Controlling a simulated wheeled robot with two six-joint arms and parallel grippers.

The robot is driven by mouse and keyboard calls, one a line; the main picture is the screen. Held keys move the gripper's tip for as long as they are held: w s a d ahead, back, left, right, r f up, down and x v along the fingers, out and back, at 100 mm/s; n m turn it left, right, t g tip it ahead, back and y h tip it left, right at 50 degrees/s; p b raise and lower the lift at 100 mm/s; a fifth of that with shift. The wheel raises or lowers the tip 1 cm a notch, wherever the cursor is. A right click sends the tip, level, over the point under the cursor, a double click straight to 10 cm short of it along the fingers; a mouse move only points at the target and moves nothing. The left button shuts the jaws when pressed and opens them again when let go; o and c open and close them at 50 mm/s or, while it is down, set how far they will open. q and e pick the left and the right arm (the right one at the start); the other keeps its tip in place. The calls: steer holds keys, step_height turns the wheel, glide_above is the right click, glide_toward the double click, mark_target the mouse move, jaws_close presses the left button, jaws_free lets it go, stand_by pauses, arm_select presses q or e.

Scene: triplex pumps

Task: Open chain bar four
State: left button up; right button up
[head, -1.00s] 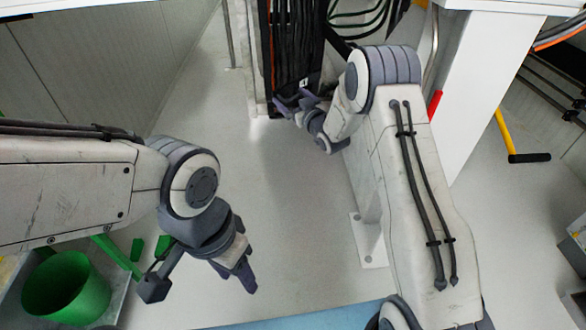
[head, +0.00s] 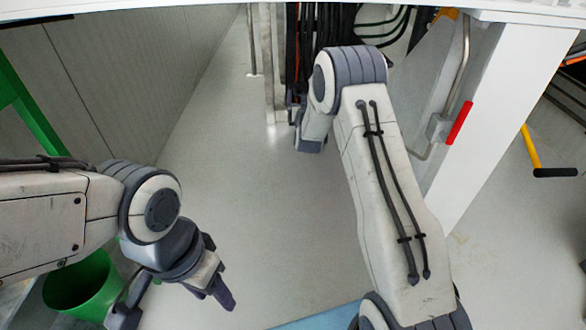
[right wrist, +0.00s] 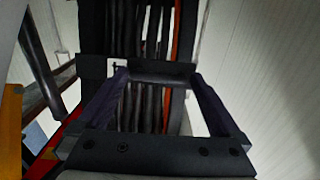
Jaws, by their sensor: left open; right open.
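The cable chain (head: 318,45), a black upright bundle of hoses held by crossbars, stands at the top middle of the head view. In the right wrist view, a dark crossbar (right wrist: 92,66) spans the hoses, with a small pale label (right wrist: 117,65) whose mark I cannot read. My right gripper (right wrist: 159,78) is open, its two dark fingers pointing at this crossbar; I cannot tell whether they touch it. My left gripper (head: 222,290) is open and empty above the floor at lower left.
A white post (head: 500,110) with a red handle (head: 460,122) stands right of the chain. A yellow handle (head: 531,148) is farther right. A green bin (head: 80,285) sits lower left. A pale wall (head: 150,70) lines the left. The middle floor is clear.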

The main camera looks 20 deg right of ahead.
steer(key=s+a+f+n+g+y+p, duration=0.15)
steer(key=s+a+g, duration=0.3)
steer(key=s, duration=0.65)
steer(key=s+a+n+g+y+p, duration=0.1)
steer(key=s+a+g+y+p, duration=0.25)
steer(key=s, duration=0.85)
steer(key=s+a+r+g+p, duration=0.2)
steer(key=s+r+g, duration=0.1)
steer(key=s, duration=0.3)
steer(key=s+a+r+n+g+p, duration=0.1)
steer(key=s+a+r+g+p, duration=0.1)
steer(key=s, duration=0.5)
steer(key=shift+s+a+r+g, duration=0.3)
steer(key=shift+r+g, duration=0.1)
steer(key=shift+r, duration=0.15)
steer(key=shift+n+y, duration=0.25)
steer(key=shift+y, duration=0.05)
